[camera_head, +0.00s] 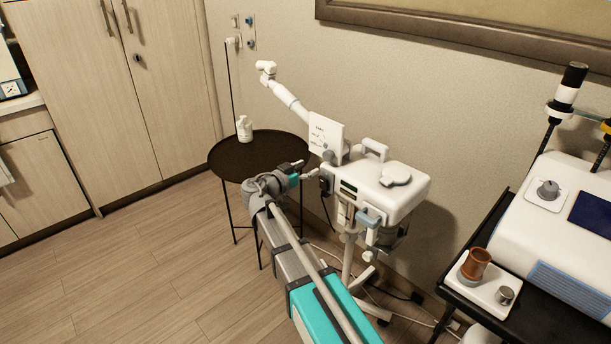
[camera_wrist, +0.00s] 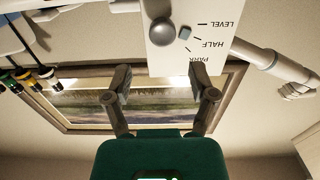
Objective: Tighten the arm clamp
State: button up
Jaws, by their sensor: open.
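A white wax warmer unit (camera_head: 385,185) stands on a wheeled stand, with a jointed white arm (camera_head: 290,100) reaching up and left from it. A white plate (camera_head: 325,133) is at the arm's base. In the wrist view the plate (camera_wrist: 215,35) reads LEVEL, HALF and PARK, with a round grey knob (camera_wrist: 163,32) and a small blue-grey square beside it. I cannot tell for sure which part is the clamp. My gripper (camera_wrist: 160,80) is open and empty, its fingertips apart and below the knob in the picture. In the head view my gripper (camera_head: 309,172) is below the plate.
A round dark table (camera_head: 240,160) with a white bottle (camera_head: 244,129) stands behind my arm. At right, a black cart (camera_head: 540,325) carries a white machine (camera_head: 580,215) and a tray with a brown cup (camera_head: 475,265). A framed picture (camera_wrist: 75,105) hangs on the wall.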

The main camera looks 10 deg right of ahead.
aim_at(326, 157)
jog(key=shift+a+r, duration=0.1)
jog(key=shift+a, duration=0.05)
jog(key=shift+w, duration=0.2)
dwell(0.3)
jog(key=shift+x, duration=3.75)
jog(key=shift+d, duration=0.2)
